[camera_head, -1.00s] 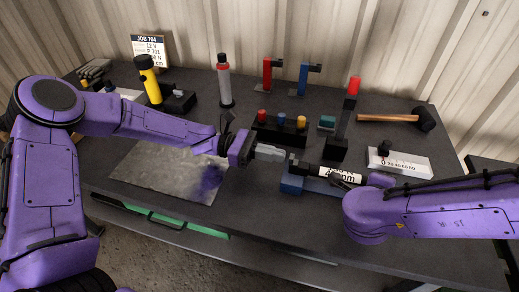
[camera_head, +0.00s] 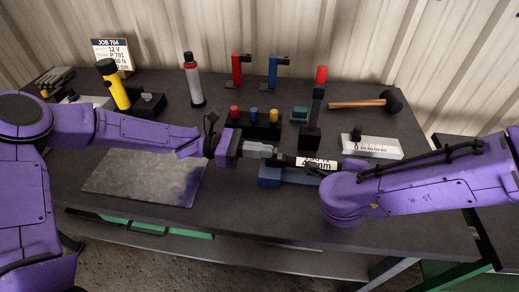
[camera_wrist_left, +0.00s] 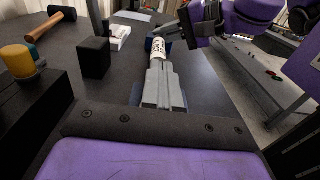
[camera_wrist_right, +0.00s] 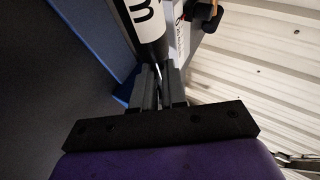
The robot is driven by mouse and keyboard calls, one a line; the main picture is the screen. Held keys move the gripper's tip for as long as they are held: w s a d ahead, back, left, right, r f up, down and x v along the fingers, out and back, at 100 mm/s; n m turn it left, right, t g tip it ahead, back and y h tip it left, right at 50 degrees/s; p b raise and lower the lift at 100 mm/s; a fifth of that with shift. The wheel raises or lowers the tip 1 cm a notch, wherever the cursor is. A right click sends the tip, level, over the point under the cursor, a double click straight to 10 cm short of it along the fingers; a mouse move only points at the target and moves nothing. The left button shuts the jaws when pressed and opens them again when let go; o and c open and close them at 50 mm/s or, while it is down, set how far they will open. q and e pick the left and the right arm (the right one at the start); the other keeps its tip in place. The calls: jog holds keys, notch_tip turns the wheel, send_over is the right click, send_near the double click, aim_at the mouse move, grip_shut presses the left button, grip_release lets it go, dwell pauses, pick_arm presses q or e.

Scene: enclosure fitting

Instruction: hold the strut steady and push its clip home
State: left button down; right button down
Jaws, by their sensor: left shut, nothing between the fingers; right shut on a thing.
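The strut is a dark cylinder with a white printed label (camera_head: 316,163), lying along a blue block (camera_head: 270,177) on the bench. It also shows in the left wrist view (camera_wrist_left: 158,48) and in the right wrist view (camera_wrist_right: 148,28). My right gripper (camera_wrist_right: 160,72) is shut on the strut; in the head view my own right arm mostly hides it. My left gripper (camera_head: 273,153) is shut and empty, its fingertips at the strut's left end. In the left wrist view its fingers (camera_wrist_left: 158,68) point along the strut. I cannot make out the clip, and whether the tips touch is unclear.
A grey mat (camera_head: 145,178) lies under my left arm. Behind the strut stand a block with coloured knobs (camera_head: 253,126) and a black post with a red top (camera_head: 317,95). A white box (camera_head: 372,147) and a hammer (camera_head: 365,104) are at the back right.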

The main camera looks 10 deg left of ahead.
pick_arm(q)
jog(key=a, duration=0.9)
jog(key=s+a, duration=0.1)
jog(key=a, duration=0.4)
pick_arm(e)
jog(key=shift+a, duration=0.1)
jog(key=c, duration=1.1)
grip_release()
